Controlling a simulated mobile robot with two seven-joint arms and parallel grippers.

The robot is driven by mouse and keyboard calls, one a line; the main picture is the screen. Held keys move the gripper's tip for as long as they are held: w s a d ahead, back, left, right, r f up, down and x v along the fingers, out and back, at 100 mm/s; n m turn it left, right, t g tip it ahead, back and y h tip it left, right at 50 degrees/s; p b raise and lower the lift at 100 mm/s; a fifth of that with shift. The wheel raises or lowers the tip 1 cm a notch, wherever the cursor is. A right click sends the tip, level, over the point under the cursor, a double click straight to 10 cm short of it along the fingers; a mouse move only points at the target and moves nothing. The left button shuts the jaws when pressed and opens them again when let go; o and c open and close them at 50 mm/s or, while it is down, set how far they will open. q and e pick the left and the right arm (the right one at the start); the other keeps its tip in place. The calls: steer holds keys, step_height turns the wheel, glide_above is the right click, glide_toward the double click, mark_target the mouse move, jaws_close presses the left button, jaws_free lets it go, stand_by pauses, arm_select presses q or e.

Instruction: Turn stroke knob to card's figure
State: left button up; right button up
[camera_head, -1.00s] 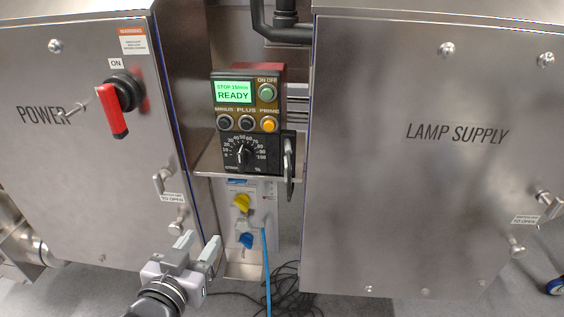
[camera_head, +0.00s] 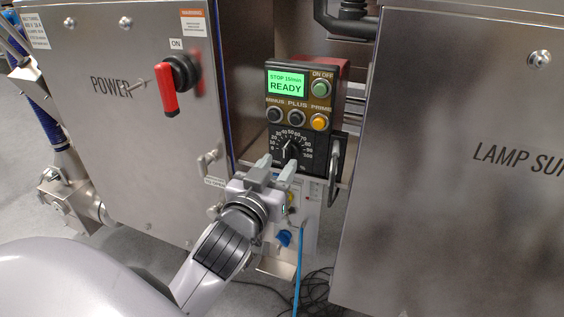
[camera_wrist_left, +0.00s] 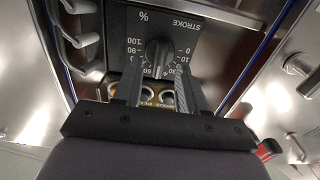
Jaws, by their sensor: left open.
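The black stroke knob (camera_head: 290,149) sits on the dark dial panel of the pump controller (camera_head: 305,105), inside a 0 to 100 scale. Its pointer stands roughly upward, near the middle figures; the exact figure is too small to tell. The green display reads READY. My left gripper (camera_head: 278,173) is open and empty, just below and in front of the dial. In the left wrist view, upside down, the knob (camera_wrist_left: 158,52) lies between the lines of the two open fingers (camera_wrist_left: 157,80); contact cannot be told. I make out no card. My right gripper is out of view.
The POWER cabinet (camera_head: 130,120) with its red switch handle (camera_head: 169,90) stands left, and the LAMP SUPPLY cabinet (camera_head: 460,160) right. A metal handle (camera_head: 335,170) juts out beside the dial. A blue cable (camera_head: 298,270) hangs below.

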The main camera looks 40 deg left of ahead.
mark_target(287, 154)
arm_select(q)
steer(key=shift+x, duration=1.2)
jaws_close()
steer(key=shift+d, duration=0.1)
